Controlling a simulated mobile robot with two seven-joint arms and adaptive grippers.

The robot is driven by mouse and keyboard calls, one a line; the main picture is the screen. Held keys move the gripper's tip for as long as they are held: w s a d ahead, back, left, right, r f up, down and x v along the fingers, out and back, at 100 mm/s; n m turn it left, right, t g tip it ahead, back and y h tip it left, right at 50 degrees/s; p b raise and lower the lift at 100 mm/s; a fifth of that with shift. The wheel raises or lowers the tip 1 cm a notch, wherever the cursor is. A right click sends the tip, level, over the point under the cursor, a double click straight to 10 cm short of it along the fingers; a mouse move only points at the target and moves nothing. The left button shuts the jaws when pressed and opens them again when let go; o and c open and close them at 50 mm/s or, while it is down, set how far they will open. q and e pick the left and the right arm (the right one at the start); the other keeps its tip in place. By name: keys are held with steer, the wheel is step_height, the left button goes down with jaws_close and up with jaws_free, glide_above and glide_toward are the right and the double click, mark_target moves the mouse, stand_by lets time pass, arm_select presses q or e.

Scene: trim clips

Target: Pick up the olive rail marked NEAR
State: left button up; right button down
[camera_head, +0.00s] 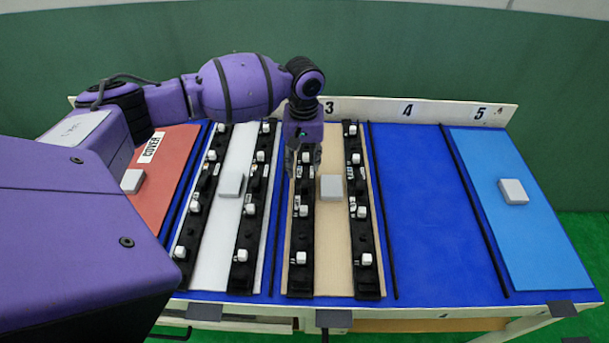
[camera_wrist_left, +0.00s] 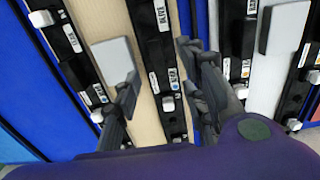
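A dark rail with white clips (camera_head: 300,245) lies along the left edge of the tan panel in bay 3. In the left wrist view this rail (camera_wrist_left: 160,50) has a label that seems to read OLIVE; its smaller lower label is hard to read. A similar dark rail (camera_head: 366,235) lies along the panel's right edge. My left gripper (camera_head: 303,168) is over the far half of the left-hand rail. In the left wrist view its two fingers (camera_wrist_left: 165,88) are spread on either side of that rail, with nothing held. My right gripper is not in view.
Grey blocks sit on the panels, one on the tan panel (camera_head: 331,188). A white panel (camera_head: 231,200) with two rails is to the left, beyond it a red panel (camera_head: 158,185) marked COVER. Bay 4 (camera_head: 430,200) is bare blue. A light blue panel (camera_head: 520,220) fills bay 5.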

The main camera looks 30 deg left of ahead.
mark_target(305, 179)
arm_select(q)
steer(key=shift+s+d+f, duration=0.1)
steer(key=shift+s+f, duration=0.05)
steer(key=shift+f, duration=0.4)
steer(key=shift+s+d+f, duration=0.1)
steer(key=shift+f, duration=0.4)
steer(key=f, duration=0.4)
steer(key=shift+w+f, duration=0.25)
steer(key=shift+f, duration=0.15)
steer(key=shift+r, duration=0.1)
jaws_close()
